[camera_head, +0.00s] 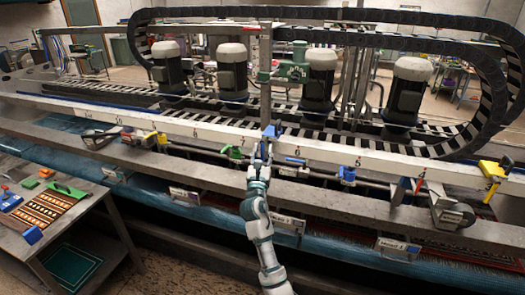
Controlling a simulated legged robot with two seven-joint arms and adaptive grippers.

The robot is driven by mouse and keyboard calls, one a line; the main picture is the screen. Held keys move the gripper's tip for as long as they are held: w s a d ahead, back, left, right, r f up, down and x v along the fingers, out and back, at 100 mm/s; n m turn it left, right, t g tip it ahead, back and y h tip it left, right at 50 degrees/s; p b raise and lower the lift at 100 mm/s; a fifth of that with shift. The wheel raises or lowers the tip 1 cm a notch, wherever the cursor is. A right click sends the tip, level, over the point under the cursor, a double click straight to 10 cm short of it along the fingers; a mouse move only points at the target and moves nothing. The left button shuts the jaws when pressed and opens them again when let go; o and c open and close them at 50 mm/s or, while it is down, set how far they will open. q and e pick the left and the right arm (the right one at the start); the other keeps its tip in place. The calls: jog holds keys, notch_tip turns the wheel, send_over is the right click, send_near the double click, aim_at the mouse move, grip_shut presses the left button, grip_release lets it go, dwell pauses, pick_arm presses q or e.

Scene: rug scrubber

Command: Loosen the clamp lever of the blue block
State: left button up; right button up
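A small blue block (271,131) sits at the white rail in the middle of the view, just above the tip of my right gripper (262,149). My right arm rises from the bottom centre, and its gripper is at or very close to this block. I cannot tell whether they touch, or whether the fingers are open or shut. The clamp lever is too small to make out. Another blue part (347,174) sits on the dark bar to the right, and a flat blue piece (295,161) lies nearer the gripper. My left gripper is not in view.
The long white rail (340,154) crosses the machine, with a green clamp (232,152) left of my gripper and a yellow one (494,170) at far right. Several motors (232,72) stand behind. A table (88,208) with coloured pieces is at left.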

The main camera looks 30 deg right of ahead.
jog(key=shift+r, duration=0.1)
jog(key=shift+a, duration=0.1)
grip_shut()
